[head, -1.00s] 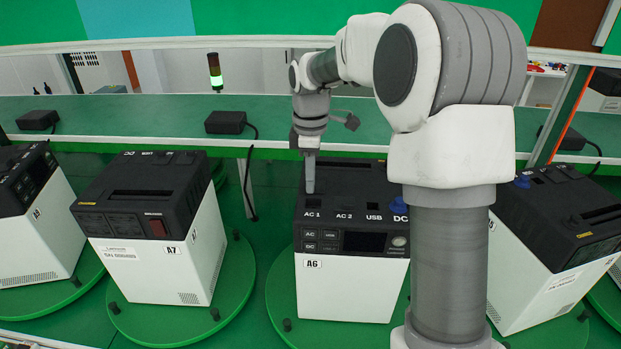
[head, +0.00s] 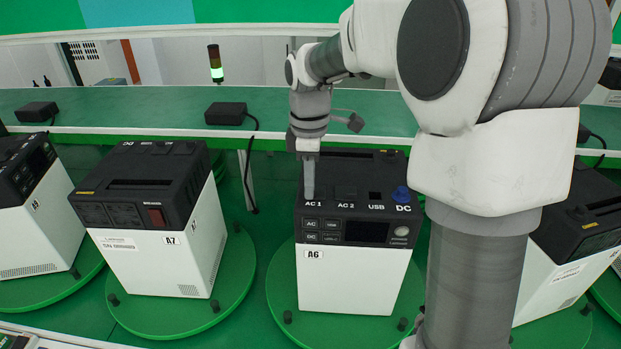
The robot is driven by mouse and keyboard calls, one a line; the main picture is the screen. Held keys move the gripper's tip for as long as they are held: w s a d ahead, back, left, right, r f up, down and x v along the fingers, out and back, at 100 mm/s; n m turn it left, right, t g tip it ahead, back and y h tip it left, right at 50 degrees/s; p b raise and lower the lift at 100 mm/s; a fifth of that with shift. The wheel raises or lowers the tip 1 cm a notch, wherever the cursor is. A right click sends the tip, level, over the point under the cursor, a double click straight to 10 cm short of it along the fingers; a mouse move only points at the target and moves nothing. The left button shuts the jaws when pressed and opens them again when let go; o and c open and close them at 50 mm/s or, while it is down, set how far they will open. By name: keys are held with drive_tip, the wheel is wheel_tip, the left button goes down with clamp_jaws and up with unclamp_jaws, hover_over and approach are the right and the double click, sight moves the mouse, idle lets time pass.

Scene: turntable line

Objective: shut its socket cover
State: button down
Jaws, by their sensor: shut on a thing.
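The power unit A6 (head: 352,278), white with a black top, stands on a green turntable in the middle of the head view. Along its top edge are the AC 1, AC 2 and USB sockets and a blue DC cap (head: 401,194). My gripper (head: 309,193) points straight down at the AC 1 position, with its jaws shut on the AC 1 socket cover. The fingers hide most of that cover, so its angle cannot be told. The AC 2 cover (head: 345,191) looks flat, and the USB socket (head: 375,196) is a dark square.
Unit A7 (head: 190,262) stands on its own turntable to the left, with another unit at the far left. A unit on the right is partly behind my arm.

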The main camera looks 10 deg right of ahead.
drive_tip(key=shift+s+a, duration=0.1)
drive_tip(key=c, duration=1)
unclamp_jaws()
drive_tip(key=shift+s, duration=0.1)
drive_tip(key=shift+o, duration=0.2)
wheel_tip(320, 180, up, 18)
drive_tip(key=shift+f+p, duration=0.25)
drive_tip(key=shift+p, duration=0.05)
drive_tip(key=s+f+m+t, duration=0.2)
drive_tip(key=s+f+m, duration=0.2)
drive_tip(key=s, duration=0.3)
drive_tip(key=s+d+f+m+t, duration=0.1)
drive_tip(key=s+f+m, duration=0.3)
drive_tip(key=s, duration=0.3)
drive_tip(key=s+f+m+t+b, duration=0.1)
drive_tip(key=s+f+m+t, duration=0.1)
drive_tip(key=s+f+m, duration=0.2)
drive_tip(key=s+m, duration=0.2)
drive_tip(key=s, duration=0.1)
drive_tip(key=shift+s+d+t, duration=0.2)
drive_tip(key=shift+s+t, duration=0.1)
drive_tip(key=shift+s, duration=0.1)
